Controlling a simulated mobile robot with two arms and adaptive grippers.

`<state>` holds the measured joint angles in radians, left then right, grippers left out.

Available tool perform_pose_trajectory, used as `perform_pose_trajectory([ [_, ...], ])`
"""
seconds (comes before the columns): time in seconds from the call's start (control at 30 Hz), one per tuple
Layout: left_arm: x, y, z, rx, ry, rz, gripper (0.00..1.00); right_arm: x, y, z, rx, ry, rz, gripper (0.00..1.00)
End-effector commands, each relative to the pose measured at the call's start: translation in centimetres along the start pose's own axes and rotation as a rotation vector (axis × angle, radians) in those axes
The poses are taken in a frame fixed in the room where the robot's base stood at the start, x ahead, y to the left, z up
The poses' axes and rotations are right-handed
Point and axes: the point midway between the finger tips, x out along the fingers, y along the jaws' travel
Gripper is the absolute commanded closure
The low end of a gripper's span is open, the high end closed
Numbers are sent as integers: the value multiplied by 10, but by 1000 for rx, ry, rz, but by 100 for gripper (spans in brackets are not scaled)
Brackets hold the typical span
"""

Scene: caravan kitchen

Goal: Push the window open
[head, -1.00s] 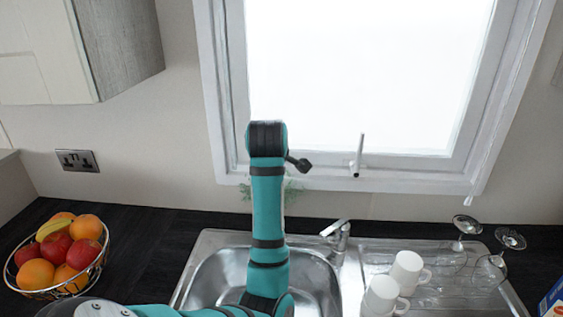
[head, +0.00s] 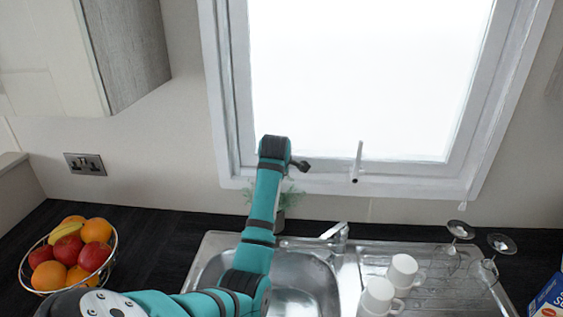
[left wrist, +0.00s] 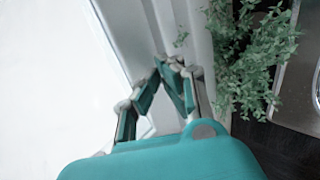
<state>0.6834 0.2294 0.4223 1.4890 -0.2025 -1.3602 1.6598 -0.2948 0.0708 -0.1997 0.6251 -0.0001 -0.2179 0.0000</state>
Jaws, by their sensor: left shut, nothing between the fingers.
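The window (head: 360,75) is a bright pane in a white frame above the sink, and it looks closed. Its white handle (head: 357,160) stands upright at the middle of the lower frame. My right gripper is not in view.
A green plant (left wrist: 245,60) is close beside my left gripper, behind the sink (head: 310,270). White mugs (head: 402,272) and glasses (head: 461,230) stand on the drainer at the right. A fruit basket (head: 68,255) is on the left counter. A cupboard (head: 125,50) hangs at upper left.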

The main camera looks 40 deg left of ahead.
Motion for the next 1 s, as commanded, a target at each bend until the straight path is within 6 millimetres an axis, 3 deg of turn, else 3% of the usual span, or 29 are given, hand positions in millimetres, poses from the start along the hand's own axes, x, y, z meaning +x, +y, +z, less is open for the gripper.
perform_pose_trajectory([
  [0.37, 2, 1, 0, 0, 0, 0, 100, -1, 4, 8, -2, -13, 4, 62],
  [0.67, 36, 23, -1, -3, 1, 59, 100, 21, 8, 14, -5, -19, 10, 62],
  [1.0, 38, 28, 0, 0, 1, 68, 100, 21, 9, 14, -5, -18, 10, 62],
])
